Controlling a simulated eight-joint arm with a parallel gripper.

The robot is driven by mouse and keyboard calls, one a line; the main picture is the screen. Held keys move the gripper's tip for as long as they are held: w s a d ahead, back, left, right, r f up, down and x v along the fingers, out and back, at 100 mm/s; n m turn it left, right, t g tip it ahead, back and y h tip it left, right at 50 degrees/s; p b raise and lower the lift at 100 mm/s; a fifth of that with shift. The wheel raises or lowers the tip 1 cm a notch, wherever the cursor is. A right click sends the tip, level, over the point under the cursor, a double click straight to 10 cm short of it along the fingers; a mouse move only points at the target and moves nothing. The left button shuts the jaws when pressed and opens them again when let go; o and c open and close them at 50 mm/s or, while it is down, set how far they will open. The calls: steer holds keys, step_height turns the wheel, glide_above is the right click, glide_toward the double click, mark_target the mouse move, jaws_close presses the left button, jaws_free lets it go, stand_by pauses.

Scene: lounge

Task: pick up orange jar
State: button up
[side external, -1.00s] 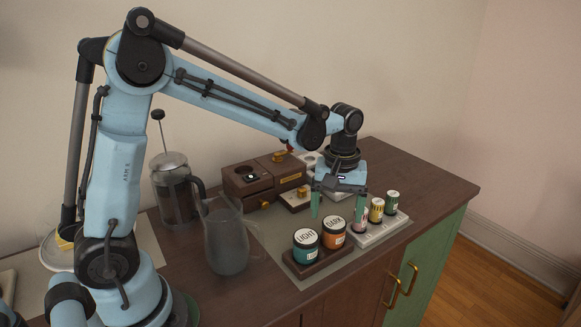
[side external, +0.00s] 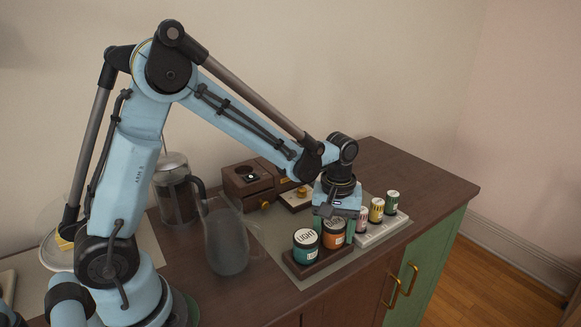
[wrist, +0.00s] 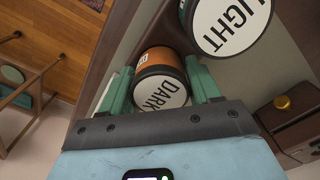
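The orange jar (side external: 334,240), with a dark lid and a white DARK label, stands in a dark wooden holder beside the teal LIGHT jar (side external: 306,247). My gripper (side external: 335,226) is open and low over the orange jar, with its green fingers on either side of it. In the wrist view the orange jar (wrist: 158,59) lies between the two fingertips (wrist: 160,70), its lid facing the camera. I cannot tell whether the fingers touch it. The gripper partly hides the jar's top in the side view.
The wooden holder (side external: 318,269) sits near the counter's front edge. Several small cans, including a yellow one (side external: 376,210), stand on a white tray (side external: 383,232) to the right. A glass pitcher (side external: 226,243) stands left, and a wooden drawer box (side external: 247,181) behind.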

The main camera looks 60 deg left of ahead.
steer(key=c, duration=0.7)
steer(key=shift+r, duration=0.15)
steer(key=shift+c, duration=0.2)
